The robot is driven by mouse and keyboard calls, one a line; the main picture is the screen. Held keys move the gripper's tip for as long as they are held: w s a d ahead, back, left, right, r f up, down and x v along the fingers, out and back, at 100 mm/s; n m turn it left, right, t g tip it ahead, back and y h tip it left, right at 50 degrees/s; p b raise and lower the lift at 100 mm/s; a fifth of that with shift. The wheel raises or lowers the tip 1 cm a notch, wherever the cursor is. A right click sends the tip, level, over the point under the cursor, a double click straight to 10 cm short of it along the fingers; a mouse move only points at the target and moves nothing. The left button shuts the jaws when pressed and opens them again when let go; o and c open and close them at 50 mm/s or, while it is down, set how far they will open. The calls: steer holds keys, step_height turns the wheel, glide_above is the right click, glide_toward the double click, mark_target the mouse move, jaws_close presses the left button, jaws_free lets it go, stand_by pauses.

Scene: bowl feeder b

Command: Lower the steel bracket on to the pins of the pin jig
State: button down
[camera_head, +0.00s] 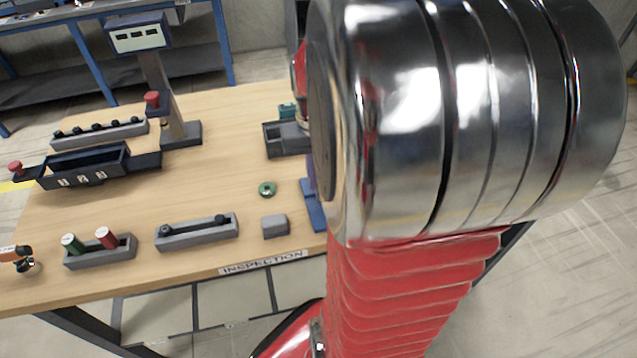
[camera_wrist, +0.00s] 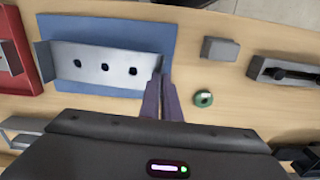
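The steel bracket (camera_wrist: 90,80) is a pale grey plate with upturned ends and a row of three dark round spots. In the wrist view it lies across the blue plate of the pin jig (camera_wrist: 110,27), slightly tilted in the picture. My gripper (camera_wrist: 162,82) has its two dark fingers close together around the bracket's right end. I cannot tell whether the bracket touches the jig or hangs above it, and no separate pins show. In the head view my arm hides the bracket and gripper; only an edge of the blue jig (camera_head: 314,213) shows.
A grey block (camera_wrist: 219,48), a green ring (camera_wrist: 203,98) and a grey holder with a dark rod (camera_wrist: 285,73) are right of the jig. A red fixture (camera_wrist: 15,60) is close on its left. Wooden table is clear around the ring.

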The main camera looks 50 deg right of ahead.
step_height(320, 180, up, 7)
stand_by(0.3)
stand_by(0.5)
